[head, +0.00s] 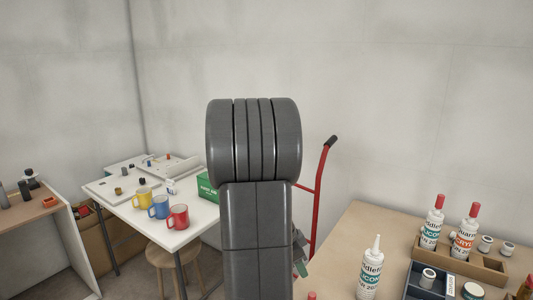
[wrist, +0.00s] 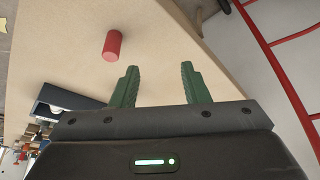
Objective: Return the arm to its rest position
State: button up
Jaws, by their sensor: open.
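My gripper (wrist: 160,83) shows in the wrist view with its two green fingers apart and nothing between them. It is over the edge side of a light wooden tabletop (wrist: 180,45).
In the head view a wooden table (head: 345,235) at right bears a white bottle (head: 369,275), a wooden tray (head: 490,266) with red-capped bottles, and a dark box (head: 415,285). A white table (head: 200,218) at left holds several mugs. A red hand truck (head: 320,190) stands behind my arm.

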jog(key=w+a+f+n+t+y+p, duration=0.3)
jog(key=w+a+f+n, duration=0.3)
jog(key=n, duration=0.8)
jog(key=shift+w+a+y+p, duration=0.5)
jog(key=shift+w+a+p, duration=0.25)
jog(key=shift+w+a, duration=0.55)
jog(key=shift+w+f+n, duration=0.1)
jog(key=shift+w+n, duration=0.1)
jog(key=shift+n, duration=0.1)
jog(key=shift+a, duration=0.1)
